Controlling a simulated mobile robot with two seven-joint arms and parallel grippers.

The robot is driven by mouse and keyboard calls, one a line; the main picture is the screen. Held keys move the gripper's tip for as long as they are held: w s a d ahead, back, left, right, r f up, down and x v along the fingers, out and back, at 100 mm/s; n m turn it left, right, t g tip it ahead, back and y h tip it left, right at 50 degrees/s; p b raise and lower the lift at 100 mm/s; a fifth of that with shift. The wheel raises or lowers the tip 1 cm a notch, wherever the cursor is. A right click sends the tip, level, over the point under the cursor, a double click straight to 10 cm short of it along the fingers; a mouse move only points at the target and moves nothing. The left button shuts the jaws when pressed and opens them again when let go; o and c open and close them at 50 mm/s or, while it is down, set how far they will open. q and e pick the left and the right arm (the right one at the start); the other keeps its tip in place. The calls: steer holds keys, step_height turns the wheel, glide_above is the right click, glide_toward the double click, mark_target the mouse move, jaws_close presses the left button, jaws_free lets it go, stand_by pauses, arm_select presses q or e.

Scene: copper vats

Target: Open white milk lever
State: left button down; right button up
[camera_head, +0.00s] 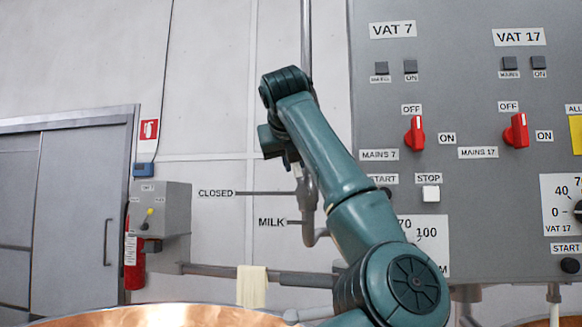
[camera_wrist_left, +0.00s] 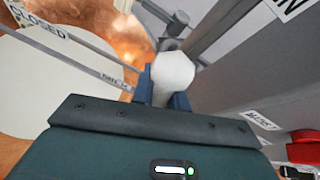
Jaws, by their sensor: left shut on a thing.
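The white milk lever shows in the left wrist view as a pale rounded knob (camera_wrist_left: 173,72) on a short stem. My left gripper (camera_wrist_left: 163,94) is shut on it, with the blue fingers on either side of the stem below the knob. In the head view my teal arm rises from the lower right and bends over at the top. The left gripper (camera_head: 290,162) there is mostly hidden by my arm, beside the vertical pipe (camera_head: 308,195). The lever is hidden in that view. The signs CLOSED (camera_head: 215,193) and MILK (camera_head: 271,222) are left of the pipe.
A grey control panel (camera_head: 465,215) with red switches fills the right side. A copper vat rim (camera_head: 165,316) is at the bottom, with a pale cloth (camera_head: 252,287) hanging on a rail. A small grey box (camera_head: 160,209) and a door (camera_head: 78,215) are at the left.

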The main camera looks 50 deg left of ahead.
arm_select(q)
steer(key=shift+w+d+r+m+g+y, duration=0.1)
steer(key=shift+w+d+m+g+y, duration=0.5)
steer(key=shift+m, duration=0.3)
steer(key=c, duration=1.4)
jaws_free()
steer(key=shift+d, duration=0.1)
steer(key=shift+s+d, duration=0.1)
steer(key=b+v, duration=0.2)
steer(key=v, duration=1.1)
